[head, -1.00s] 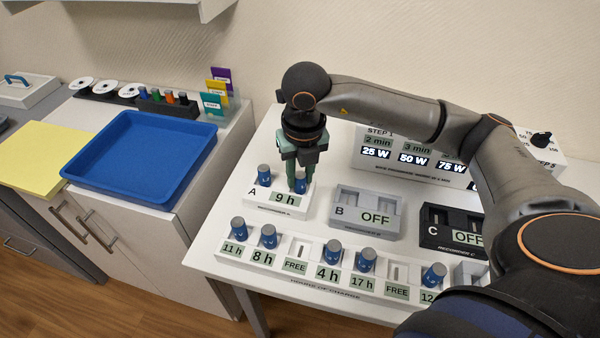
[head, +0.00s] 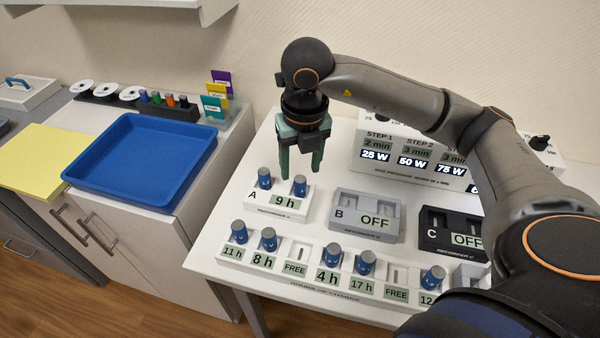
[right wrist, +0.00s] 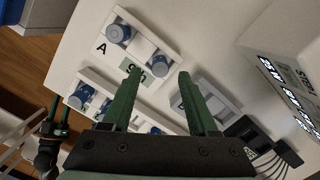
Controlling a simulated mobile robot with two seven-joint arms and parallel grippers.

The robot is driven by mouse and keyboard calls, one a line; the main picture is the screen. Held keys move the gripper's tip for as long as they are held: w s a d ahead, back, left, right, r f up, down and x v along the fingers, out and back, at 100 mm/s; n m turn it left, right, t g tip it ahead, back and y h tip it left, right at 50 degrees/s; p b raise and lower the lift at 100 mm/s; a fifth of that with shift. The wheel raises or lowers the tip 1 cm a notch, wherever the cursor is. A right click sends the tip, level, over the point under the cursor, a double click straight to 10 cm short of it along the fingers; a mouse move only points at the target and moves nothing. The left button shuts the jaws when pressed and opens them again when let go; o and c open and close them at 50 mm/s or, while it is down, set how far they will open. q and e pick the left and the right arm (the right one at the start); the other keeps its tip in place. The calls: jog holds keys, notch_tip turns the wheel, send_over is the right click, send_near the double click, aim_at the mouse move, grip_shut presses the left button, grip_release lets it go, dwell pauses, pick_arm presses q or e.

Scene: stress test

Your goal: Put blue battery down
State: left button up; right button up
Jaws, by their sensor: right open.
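Two blue batteries stand upright in the white charger A (head: 262,204), which reads "9 h". One battery (head: 264,178) is in its left slot and the other battery (head: 299,186) in its right slot. My right gripper (head: 302,176) is open and empty, above and behind charger A, apart from the batteries. In the right wrist view its two green fingers (right wrist: 158,85) are spread, with nothing between them. Both charger A batteries (right wrist: 120,33) show there beyond the fingers. A dark shape with green parts (right wrist: 50,130) at lower left there may be my left gripper; its jaw state is unclear.
Grey charger B (head: 345,222) and black charger C (head: 430,238) read "OFF". A front rack (head: 300,285) holds several blue batteries and has slots marked "FREE". A panel (head: 368,170) with wattage labels stands behind. A blue tray (head: 140,150) is on the left cabinet.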

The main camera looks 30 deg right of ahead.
notch_tip(320, 180, up, 8)
jog(key=p, duration=0.1)
jog(key=shift+s+a+f, duration=0.15)
jog(key=shift+s, duration=0.3)
